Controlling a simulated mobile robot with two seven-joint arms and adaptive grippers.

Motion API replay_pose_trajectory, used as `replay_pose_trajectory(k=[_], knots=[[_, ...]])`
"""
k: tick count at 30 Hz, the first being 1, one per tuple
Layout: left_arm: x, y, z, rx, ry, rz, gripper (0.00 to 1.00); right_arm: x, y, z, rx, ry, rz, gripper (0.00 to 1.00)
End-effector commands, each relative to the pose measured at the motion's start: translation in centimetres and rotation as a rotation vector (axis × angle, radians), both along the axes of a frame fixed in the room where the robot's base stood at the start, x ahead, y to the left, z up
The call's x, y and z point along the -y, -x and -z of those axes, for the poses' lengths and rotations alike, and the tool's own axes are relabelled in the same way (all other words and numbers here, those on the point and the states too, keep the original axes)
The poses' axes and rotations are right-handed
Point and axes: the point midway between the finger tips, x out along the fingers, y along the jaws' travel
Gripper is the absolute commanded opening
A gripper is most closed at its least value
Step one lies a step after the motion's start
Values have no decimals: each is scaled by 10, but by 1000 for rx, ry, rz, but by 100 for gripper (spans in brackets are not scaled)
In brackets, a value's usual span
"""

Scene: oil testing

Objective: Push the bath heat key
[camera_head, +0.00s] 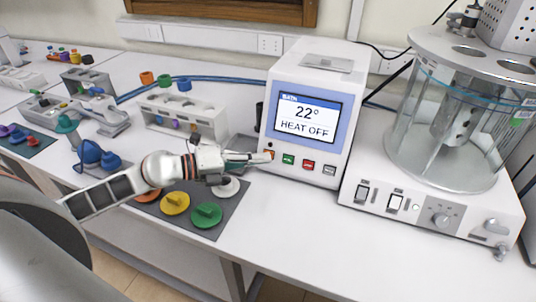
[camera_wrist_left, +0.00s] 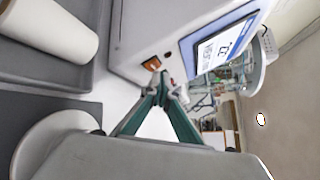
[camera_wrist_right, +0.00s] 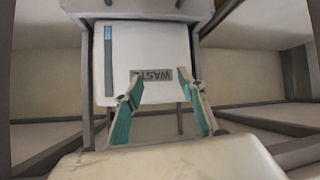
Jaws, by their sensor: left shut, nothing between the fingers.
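The white bath control box (camera_head: 312,70) stands on the bench, its screen (camera_head: 303,118) reading "BATH 22° HEAT OFF". Below the screen is a row of keys: an orange key (camera_head: 268,152), a green key (camera_head: 288,159), a red key (camera_head: 308,165) and a grey key (camera_head: 329,171). My left gripper (camera_head: 267,157) is shut and empty, its fingertips at the orange key. The left wrist view shows the orange key (camera_wrist_left: 152,63) just past the joined fingertips (camera_wrist_left: 158,80); I cannot tell whether they touch. My right gripper (camera_wrist_right: 165,88) is open and empty, away from the box.
A glass bath (camera_head: 455,125) on a white base with switches and a knob stands right of the box. A dark mat (camera_head: 222,226) with coloured lids lies under my left gripper. A white rack (camera_head: 183,118) stands behind. A white "WASTE" container (camera_wrist_right: 147,60) faces my right gripper.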

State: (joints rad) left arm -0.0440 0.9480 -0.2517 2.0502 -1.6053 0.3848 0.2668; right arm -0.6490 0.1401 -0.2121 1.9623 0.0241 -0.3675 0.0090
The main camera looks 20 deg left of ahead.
Motion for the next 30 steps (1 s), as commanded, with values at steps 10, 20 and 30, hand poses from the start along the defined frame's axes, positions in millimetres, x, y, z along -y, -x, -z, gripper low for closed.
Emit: replay_pose_trajectory(k=[10,20,30], knots=[[0,-3,1,-1,1,1,0,0,1,1,-2,0,-1,40],[0,-5,2,0,1,0,0,0,0,1,-2,0,-1,40],[0,-8,3,-1,2,0,0,0,0,0,0,0,0,40]])
